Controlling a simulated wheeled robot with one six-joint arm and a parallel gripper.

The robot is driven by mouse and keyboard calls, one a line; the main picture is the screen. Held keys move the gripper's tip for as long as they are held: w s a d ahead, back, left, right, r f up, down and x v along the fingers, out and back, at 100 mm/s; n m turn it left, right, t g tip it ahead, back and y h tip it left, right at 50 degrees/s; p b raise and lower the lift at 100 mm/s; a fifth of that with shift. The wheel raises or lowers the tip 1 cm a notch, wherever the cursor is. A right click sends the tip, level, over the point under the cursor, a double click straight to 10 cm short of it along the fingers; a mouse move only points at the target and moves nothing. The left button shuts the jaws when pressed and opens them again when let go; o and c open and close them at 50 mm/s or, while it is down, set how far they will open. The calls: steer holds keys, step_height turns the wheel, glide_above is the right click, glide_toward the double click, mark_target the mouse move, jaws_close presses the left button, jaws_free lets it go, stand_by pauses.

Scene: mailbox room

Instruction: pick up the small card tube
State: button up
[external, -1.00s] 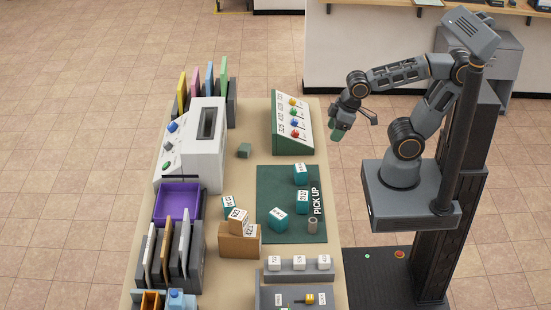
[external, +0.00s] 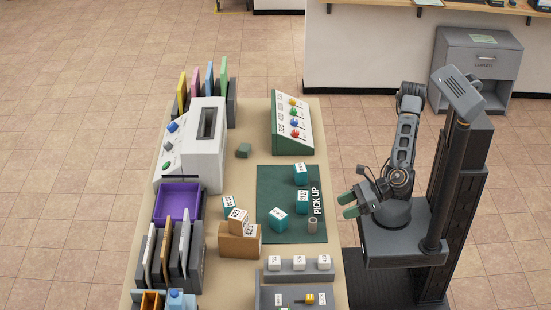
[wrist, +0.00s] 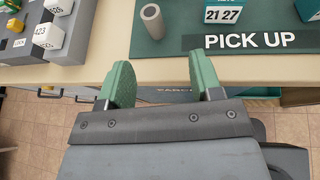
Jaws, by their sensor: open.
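The small card tube (external: 312,225) is a grey-brown hollow cylinder standing upright on the green PICK UP mat (external: 266,229), near the mat's front right corner. In the wrist view the tube (wrist: 152,21) shows at the top, beyond the fingers and left of the PICK UP lettering. My gripper (external: 348,205) is to the right of the table edge, apart from the tube. In the wrist view my gripper (wrist: 163,80) has its two green fingers spread with nothing between them.
Teal numbered cubes (external: 278,218) stand on the mat left of and behind the tube. A grey rack of white cubes (external: 299,270) is in front of the mat. The table's edge (wrist: 130,75) lies between my gripper and the tube. A brown box (external: 238,245) stands left of the mat.

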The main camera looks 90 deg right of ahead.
steer(key=n+p, duration=0.1)
steer(key=p, duration=0.1)
glide_toward(307, 232)
steer(key=w, duration=0.3)
steer(key=shift+w+a+r+y, duration=0.1)
steer(key=shift+a+r+y, duration=0.1)
steer(key=shift+r+y, duration=0.1)
steer(key=shift+r+b+x, duration=0.2)
steer(key=shift+b+x, duration=0.85)
steer(key=shift+x, duration=2)
steer(key=shift+w+d, duration=0.1)
steer(key=shift+c, duration=0.3)
steer(key=c, duration=0.9)
